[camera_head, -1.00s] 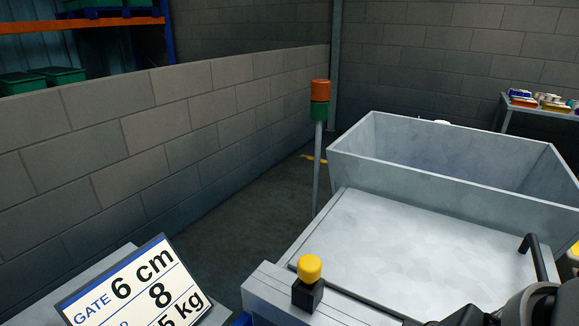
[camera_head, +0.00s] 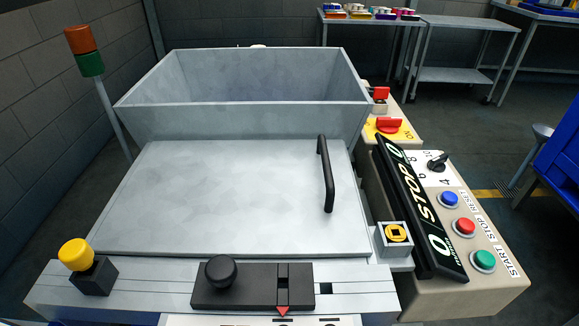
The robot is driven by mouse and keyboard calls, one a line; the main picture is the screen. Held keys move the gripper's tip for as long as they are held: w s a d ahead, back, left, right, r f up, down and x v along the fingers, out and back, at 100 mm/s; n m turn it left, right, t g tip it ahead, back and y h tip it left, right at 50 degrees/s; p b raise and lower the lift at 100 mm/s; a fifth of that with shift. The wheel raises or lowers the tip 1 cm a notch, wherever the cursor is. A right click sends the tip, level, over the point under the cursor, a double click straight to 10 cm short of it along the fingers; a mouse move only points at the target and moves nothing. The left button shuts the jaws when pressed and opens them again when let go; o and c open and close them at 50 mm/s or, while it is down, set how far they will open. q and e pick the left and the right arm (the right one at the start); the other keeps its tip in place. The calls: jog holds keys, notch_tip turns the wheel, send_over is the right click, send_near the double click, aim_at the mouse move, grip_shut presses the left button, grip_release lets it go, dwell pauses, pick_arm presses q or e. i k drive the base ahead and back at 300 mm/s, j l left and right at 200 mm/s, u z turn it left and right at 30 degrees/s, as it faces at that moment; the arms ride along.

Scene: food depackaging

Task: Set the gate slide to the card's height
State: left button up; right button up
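The gate slide (camera_head: 252,287) is a dark block with a round black knob (camera_head: 221,271) on its left part. It sits on the slotted front rail (camera_head: 360,289) of the machine. A red pointer (camera_head: 283,311) points down from the slide at a white scale strip (camera_head: 190,320). The strip is cut off by the bottom edge, so its numbers cannot be read. The card is not in the current view; the earlier view shows it reading "GATE 6 cm". Neither gripper shows in the current view.
A yellow-topped button (camera_head: 75,254) stands on the rail's left end. A grey lid with a black handle (camera_head: 327,173) lies before the open hopper (camera_head: 240,73). To the right are a black STOP bar (camera_head: 420,208) and a control panel (camera_head: 475,285) with blue, red and green buttons.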

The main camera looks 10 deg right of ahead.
aim_at(222, 282)
jog(key=u, duration=0.4)
jog(key=j+u, duration=0.1)
jog(key=u, duration=0.75)
jog(key=i+j+u, duration=0.1)
jog(key=u, duration=0.35)
jog(key=z, duration=2)
jog(key=k+j, duration=0.15)
jog(key=k, duration=0.1)
